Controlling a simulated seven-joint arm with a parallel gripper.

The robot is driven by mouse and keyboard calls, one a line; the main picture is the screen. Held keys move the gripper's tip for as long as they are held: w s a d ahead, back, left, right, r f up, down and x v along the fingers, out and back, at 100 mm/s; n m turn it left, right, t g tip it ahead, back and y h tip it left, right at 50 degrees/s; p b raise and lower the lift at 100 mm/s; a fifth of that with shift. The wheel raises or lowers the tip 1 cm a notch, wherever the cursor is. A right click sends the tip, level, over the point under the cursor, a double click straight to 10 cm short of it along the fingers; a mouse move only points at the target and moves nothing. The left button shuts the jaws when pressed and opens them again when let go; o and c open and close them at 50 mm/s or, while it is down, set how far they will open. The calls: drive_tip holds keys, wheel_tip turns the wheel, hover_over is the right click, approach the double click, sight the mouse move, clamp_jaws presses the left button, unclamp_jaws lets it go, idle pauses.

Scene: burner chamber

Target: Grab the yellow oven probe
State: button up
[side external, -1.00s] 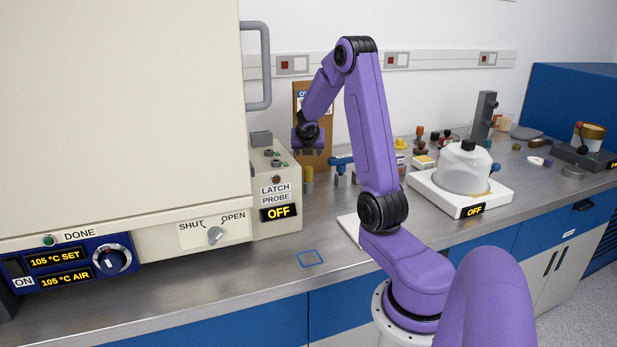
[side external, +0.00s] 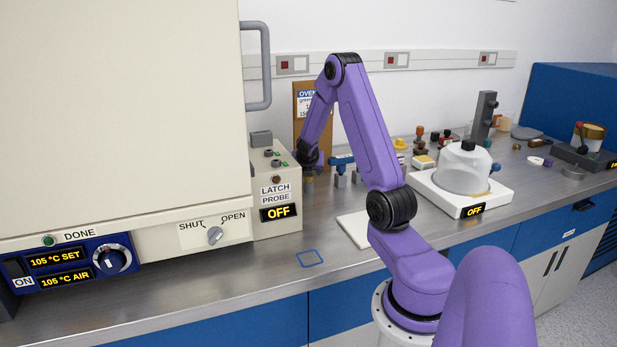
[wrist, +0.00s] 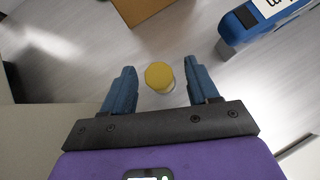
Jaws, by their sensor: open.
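The yellow oven probe (wrist: 159,75) shows in the wrist view as a round yellow top with a paler body below it, upright on the bench. My gripper (wrist: 160,82) is open, with one blue finger on each side of the probe and a gap on both sides. In the side view my gripper (side external: 309,166) points down just right of the control box, over the probe. The probe is mostly hidden there, and how far the fingers reach down its height is hard to tell.
The control box (side external: 275,180) marked LATCH PROBE stands close on the left. A blue item (side external: 342,160) is close on the right, and a brown board (side external: 324,128) stands behind. A glass dome (side external: 462,168) sits farther right.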

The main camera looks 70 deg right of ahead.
drive_tip(key=shift+x, duration=1.45)
drive_tip(key=c, duration=1)
drive_tip(key=shift+r, duration=0.1)
drive_tip(key=shift+c, duration=0.2)
